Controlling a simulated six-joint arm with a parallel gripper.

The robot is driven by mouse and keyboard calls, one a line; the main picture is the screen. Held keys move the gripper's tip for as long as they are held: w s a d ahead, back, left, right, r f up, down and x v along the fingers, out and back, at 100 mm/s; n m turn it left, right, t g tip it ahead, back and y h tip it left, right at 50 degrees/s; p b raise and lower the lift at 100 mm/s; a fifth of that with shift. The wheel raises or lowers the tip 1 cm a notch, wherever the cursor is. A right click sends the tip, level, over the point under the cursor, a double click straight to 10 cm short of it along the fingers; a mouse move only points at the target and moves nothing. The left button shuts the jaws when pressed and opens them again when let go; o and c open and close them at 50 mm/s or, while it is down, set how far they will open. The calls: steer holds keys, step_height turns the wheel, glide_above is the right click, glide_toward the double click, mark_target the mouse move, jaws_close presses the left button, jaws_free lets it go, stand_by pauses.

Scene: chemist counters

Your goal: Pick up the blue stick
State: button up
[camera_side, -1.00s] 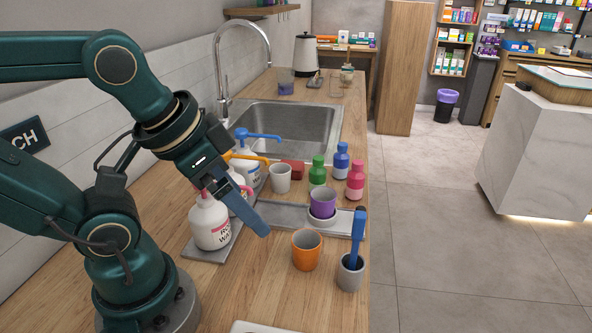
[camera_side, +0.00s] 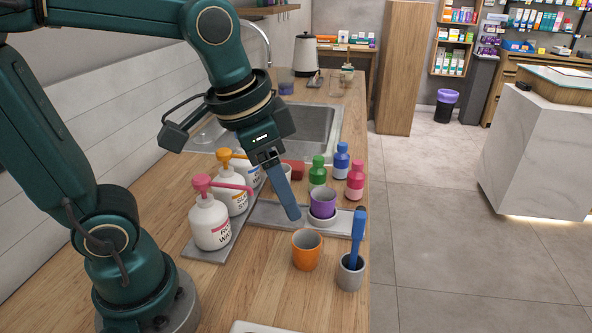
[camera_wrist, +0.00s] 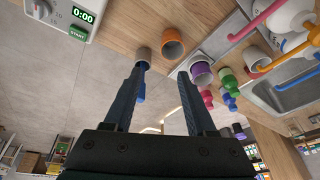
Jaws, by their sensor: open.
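The blue stick (camera_side: 357,236) stands upright, slightly tilted, in a small grey cup (camera_side: 350,273) at the counter's right edge. Its top end is dark. My gripper (camera_side: 294,216) is above the counter, left of the stick and behind the orange cup, apart from both. In the wrist view my gripper (camera_wrist: 159,70) has its two fingers spread with nothing between them.
An orange cup (camera_side: 306,251) stands just left of the grey cup. A purple cup (camera_side: 323,203) sits in a white holder on a grey tray (camera_side: 270,215). Pump bottles (camera_side: 209,222) stand at left; green, blue and pink bottles (camera_side: 355,180) stand behind. A timer device (camera_wrist: 75,14) is on the counter.

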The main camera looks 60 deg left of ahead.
mark_target(361, 214)
steer(key=w+d+f+m+g, duration=0.1)
steer(key=w+f+m, duration=0.1)
steer(key=w, duration=0.1)
steer(key=w+d+f+m+g, duration=0.1)
steer(key=w+d, duration=0.1)
steer(key=w, duration=0.1)
steer(key=w+d+f+m+g, duration=0.1)
steer(key=w+d+f+m, duration=0.1)
steer(key=w, duration=0.1)
steer(key=shift+f+m+g, duration=0.3)
steer(key=shift+w+d+f, duration=0.15)
steer(key=shift+d+f, duration=0.05)
steer(key=shift+f, duration=0.1)
steer(key=shift+w+d+f, duration=0.1)
steer(key=shift+f, duration=2.65)
jaws_close()
